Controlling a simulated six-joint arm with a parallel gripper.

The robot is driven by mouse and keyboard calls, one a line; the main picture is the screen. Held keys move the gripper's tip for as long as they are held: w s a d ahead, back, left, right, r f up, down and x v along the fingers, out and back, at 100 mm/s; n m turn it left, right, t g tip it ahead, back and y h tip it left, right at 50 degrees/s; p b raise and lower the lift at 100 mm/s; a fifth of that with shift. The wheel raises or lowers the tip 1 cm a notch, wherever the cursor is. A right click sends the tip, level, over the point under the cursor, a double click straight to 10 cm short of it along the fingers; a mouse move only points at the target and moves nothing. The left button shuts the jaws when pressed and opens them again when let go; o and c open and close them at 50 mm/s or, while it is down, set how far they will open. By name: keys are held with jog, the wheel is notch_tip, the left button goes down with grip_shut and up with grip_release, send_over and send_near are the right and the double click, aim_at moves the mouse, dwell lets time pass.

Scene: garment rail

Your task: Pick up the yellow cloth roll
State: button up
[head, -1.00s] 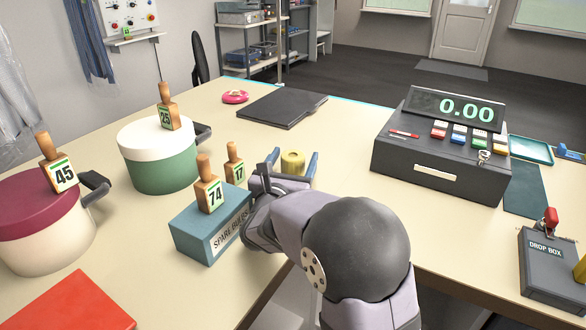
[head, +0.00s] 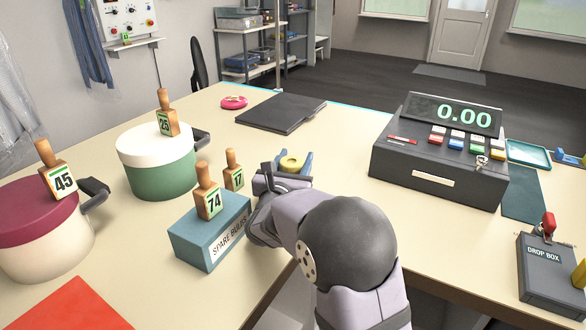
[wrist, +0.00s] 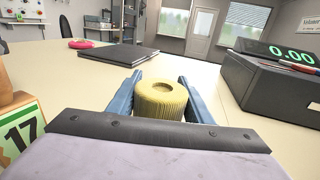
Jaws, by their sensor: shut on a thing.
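The yellow cloth roll (wrist: 161,100) stands upright between the two blue fingers of my gripper (wrist: 160,104) in the wrist view. It is ribbed, with a round hollow in its top. In the head view the roll (head: 291,163) shows only its top, its lower part hidden behind my gripper (head: 290,164). My gripper is shut on the roll. Whether the roll touches the table cannot be told.
A blue spare bulbs box (head: 195,245) with tagged wooden stamps stands just left of my gripper. The cash register (head: 430,170) is to the right, a black folder (head: 282,113) behind. A green-and-white pot (head: 158,172) stands at the left. The tabletop between roll and register is clear.

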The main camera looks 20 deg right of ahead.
jog(key=shift+r, duration=0.2)
notch_tip(320, 180, up, 10)
jog(key=shift+f+p, duration=0.15)
jog(key=shift+p, duration=0.2)
